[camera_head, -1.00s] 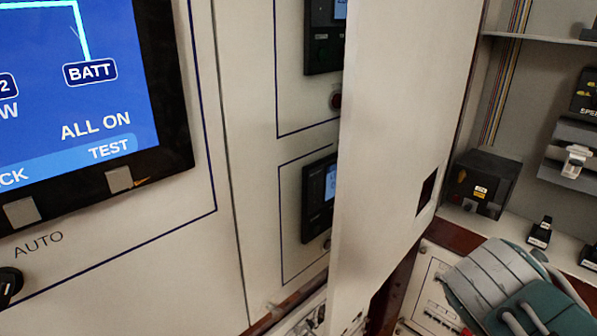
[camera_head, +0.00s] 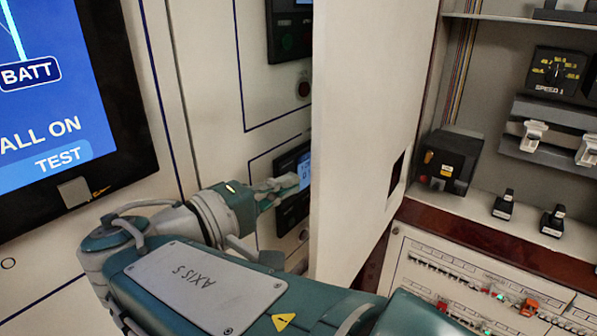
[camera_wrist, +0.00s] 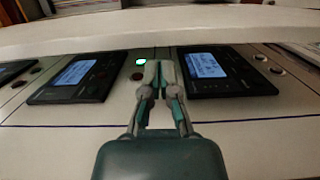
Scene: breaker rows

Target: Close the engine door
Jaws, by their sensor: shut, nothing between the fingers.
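The engine door appears to be the tall cream panel (camera_head: 365,130), standing open and edge-on toward me, with a dark square cutout near its right edge. The open cabinet shows to its right. My gripper (camera_head: 288,184) is on the left side of the door, between it and the panel with the small displays. Its fingers are shut and empty. In the wrist view my gripper (camera_wrist: 158,75) points toward the door (camera_wrist: 150,30), which crosses the top as a pale band. I cannot tell whether the fingertips touch the door.
A large blue screen (camera_head: 45,105) is at the left. Small display units (camera_head: 290,25) sit on the panel behind my gripper. The open cabinet holds a black box (camera_head: 448,160), a speed dial (camera_head: 556,72) and black switches (camera_head: 503,205). A breaker panel (camera_head: 490,290) is below.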

